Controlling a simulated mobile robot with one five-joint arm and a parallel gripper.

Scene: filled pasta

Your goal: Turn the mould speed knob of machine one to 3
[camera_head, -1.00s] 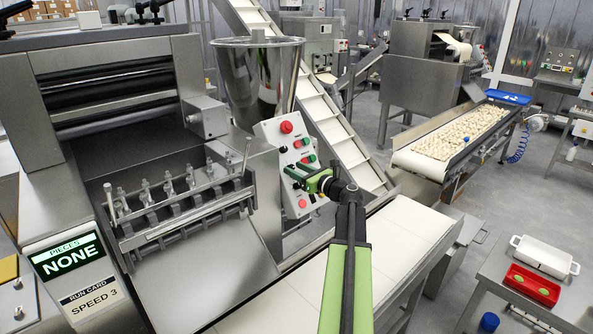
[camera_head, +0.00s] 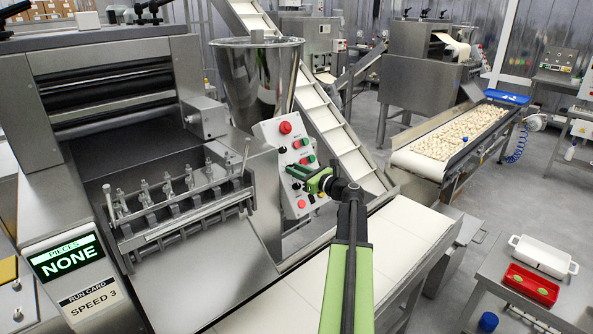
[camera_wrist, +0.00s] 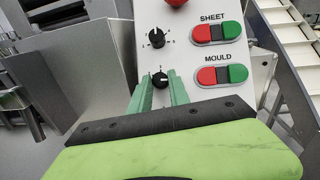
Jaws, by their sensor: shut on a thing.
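The white control panel (camera_head: 285,131) of machine one stands beside the steel hopper. In the wrist view, the MOULD row has a red and green button pair (camera_wrist: 222,75) and a black knob (camera_wrist: 160,80) to its left. My gripper (camera_wrist: 159,88) is shut on this mould knob, one green finger on each side. The knob's white mark seems to point right; its scale is mostly hidden by the fingers. A second black knob (camera_wrist: 156,38) sits above, in the SHEET row. In the head view my gripper (camera_head: 293,172) covers the knob.
A run card (camera_head: 95,296) reads SPEED 3, below a display (camera_head: 67,257) reading PIECES NONE. A red button (camera_head: 285,127) tops the panel. A white belt (camera_head: 290,296) runs below my arm. The inclined conveyor (camera_head: 328,120) rises behind the panel.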

